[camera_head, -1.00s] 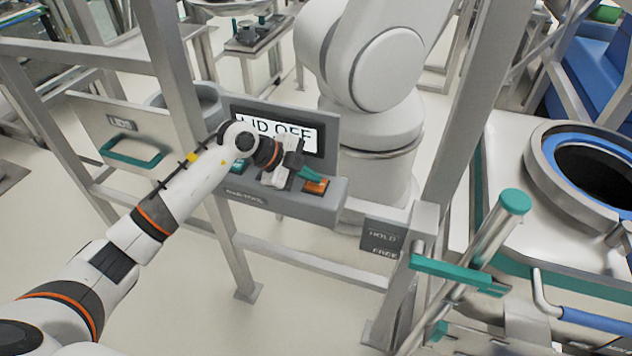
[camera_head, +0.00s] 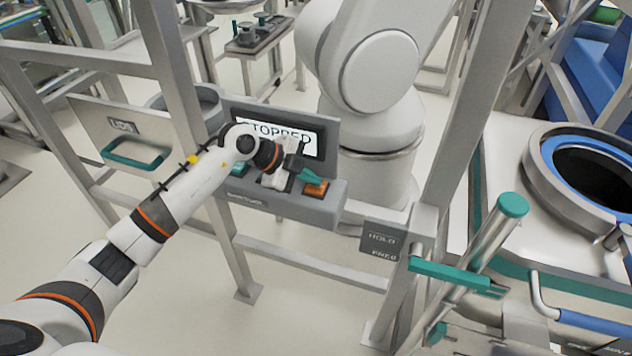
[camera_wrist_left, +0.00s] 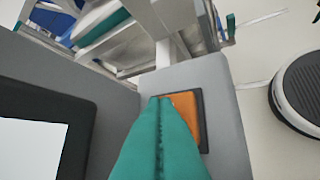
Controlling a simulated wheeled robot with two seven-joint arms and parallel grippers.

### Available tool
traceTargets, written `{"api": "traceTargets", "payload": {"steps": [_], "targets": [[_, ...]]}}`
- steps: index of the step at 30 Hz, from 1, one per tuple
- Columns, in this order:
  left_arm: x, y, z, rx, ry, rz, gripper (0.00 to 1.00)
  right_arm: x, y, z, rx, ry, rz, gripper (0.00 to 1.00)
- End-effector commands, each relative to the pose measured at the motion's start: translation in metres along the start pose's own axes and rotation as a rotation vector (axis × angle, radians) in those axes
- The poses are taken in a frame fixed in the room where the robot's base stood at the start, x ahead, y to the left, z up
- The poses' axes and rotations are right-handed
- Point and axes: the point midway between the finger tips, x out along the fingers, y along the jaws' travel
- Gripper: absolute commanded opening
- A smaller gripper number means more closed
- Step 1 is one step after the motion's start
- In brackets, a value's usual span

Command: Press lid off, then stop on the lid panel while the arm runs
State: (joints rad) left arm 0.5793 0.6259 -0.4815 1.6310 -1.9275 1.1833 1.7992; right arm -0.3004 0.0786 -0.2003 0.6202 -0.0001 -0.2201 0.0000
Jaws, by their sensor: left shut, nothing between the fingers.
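The lid panel (camera_head: 330,203) is a grey console with a screen (camera_head: 305,140) that reads "STOPPED", its first letter partly hidden by my arm. An orange button (camera_head: 316,189) sits at the right of its ledge and a teal button (camera_head: 238,168) at the left. My left gripper (camera_head: 312,178) is shut and empty, its teal fingertips at the orange button. In the left wrist view the shut fingers (camera_wrist_left: 162,110) overlap the left part of the orange button (camera_wrist_left: 188,108); I cannot tell whether they touch it. My right gripper is not in view.
A large white robot arm (camera_head: 375,100) stands behind the panel. A metal post and a teal-handled lever (camera_head: 450,272) with a HOLD/FREE plate (camera_head: 383,240) are to the right. Floor in front is open.

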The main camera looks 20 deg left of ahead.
Motion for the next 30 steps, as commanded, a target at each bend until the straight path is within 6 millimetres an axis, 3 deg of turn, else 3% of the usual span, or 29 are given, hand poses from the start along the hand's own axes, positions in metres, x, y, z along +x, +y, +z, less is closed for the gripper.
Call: {"api": "traceTargets", "payload": {"steps": [3,17,30], "targets": [[-0.007,0.005,0.004,0.000,0.000,0.000,0.00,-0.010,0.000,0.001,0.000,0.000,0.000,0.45],[-0.010,0.007,0.006,0.000,0.000,0.002,0.00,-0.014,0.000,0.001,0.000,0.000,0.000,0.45],[-0.040,0.029,0.029,0.001,0.000,0.002,0.00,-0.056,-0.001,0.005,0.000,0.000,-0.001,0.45]]}}
